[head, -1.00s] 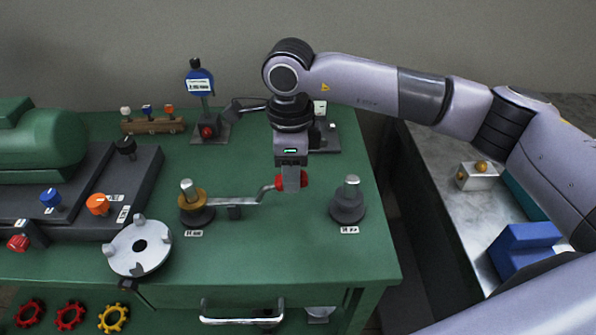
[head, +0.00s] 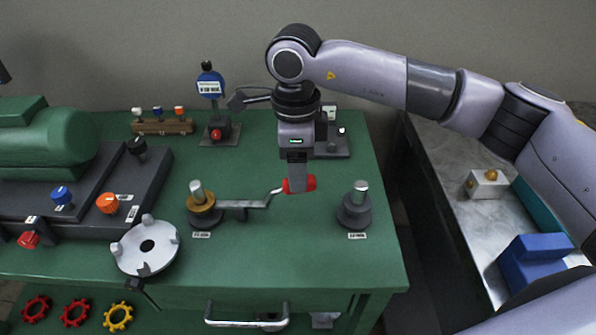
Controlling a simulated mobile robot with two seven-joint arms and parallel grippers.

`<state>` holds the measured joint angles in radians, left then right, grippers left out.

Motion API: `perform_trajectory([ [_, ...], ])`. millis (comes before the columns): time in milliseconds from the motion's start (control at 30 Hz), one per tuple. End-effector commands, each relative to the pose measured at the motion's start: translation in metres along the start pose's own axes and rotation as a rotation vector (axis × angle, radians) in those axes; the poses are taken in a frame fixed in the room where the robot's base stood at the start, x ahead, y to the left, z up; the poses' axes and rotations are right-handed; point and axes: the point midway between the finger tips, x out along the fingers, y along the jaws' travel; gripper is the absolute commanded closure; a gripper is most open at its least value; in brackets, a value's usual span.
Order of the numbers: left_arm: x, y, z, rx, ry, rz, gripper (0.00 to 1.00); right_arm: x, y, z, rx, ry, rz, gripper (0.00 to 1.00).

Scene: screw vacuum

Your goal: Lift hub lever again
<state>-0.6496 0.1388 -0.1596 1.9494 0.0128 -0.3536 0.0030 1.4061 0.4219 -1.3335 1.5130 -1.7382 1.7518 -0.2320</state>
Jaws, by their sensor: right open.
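The hub (head: 201,207) is a brass-coloured ring with a steel post on a dark round base, left of the table's middle. A grey cranked lever (head: 240,204) runs right from it and ends in a red grip (head: 309,183). My right gripper (head: 298,184) points down at the red grip, and its fingers overlap the grip in the picture. The gripper is open; whether a finger touches the grip cannot be told. The fingers hide part of the grip. My left gripper is not in view.
A second post on a dark base (head: 355,210) stands right of the lever. A blue-headed gauge (head: 211,85) and a dark stand (head: 332,140) are behind. The green table (head: 270,255) is clear in front of the lever.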

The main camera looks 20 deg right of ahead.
Motion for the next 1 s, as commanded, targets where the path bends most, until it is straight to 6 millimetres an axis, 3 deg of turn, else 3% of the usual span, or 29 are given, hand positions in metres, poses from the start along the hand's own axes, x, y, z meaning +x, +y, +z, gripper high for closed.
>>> perform_trajectory([
  [200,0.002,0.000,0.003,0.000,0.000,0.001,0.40,-0.036,0.000,0.001,0.000,-0.002,-0.003,0.43],
  [333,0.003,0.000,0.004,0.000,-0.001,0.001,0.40,-0.048,0.000,0.001,-0.001,-0.001,-0.002,0.43],
  [1000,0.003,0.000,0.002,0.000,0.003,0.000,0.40,-0.051,0.000,0.001,-0.001,-0.001,0.000,0.43],
])
